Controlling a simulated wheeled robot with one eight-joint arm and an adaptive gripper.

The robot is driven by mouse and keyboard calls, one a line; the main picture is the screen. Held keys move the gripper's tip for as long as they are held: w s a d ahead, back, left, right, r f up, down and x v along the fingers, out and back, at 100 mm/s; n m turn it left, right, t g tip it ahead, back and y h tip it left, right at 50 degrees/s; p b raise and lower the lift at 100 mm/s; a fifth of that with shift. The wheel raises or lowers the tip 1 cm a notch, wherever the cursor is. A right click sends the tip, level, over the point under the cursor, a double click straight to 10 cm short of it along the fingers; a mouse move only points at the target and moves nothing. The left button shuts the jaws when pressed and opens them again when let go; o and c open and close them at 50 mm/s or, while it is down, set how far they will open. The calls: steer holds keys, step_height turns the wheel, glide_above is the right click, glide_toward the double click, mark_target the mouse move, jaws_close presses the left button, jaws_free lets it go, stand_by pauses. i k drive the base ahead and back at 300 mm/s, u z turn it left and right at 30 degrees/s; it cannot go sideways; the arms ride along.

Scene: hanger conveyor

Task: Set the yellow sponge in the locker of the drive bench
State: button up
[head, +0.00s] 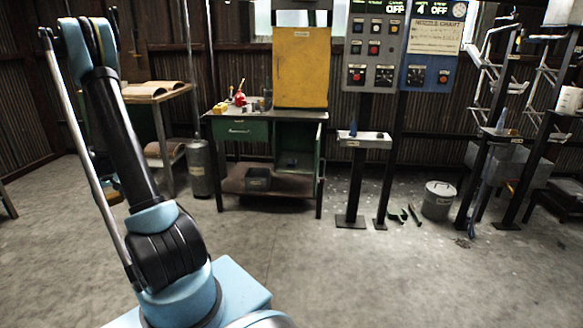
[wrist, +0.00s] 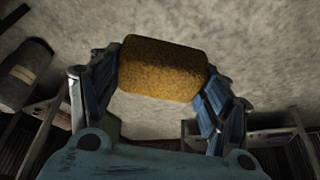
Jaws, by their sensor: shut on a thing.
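The yellow sponge (wrist: 163,68) shows in the wrist view between the two blue pads of my gripper (wrist: 160,82), which is shut on it. The floor shows behind the sponge. In the head view, the bench (head: 266,116) with a green drawer stands at the back, near the middle. Its green locker (head: 297,138) is under the right side of the top and looks open at the front, with a small dark thing inside. My arm rises at the left of the head view; my gripper and the sponge are not seen there.
A yellow cabinet (head: 301,68) stands on the bench top. A bin (head: 258,179) sits on the lower shelf. A grey cylinder (head: 198,168) stands left of the bench. The floor before the bench is clear.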

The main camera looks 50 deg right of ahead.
mark_target(305, 165)
steer(key=z, duration=1.65)
steer(key=i, duration=1.05)
steer(key=z, duration=0.05)
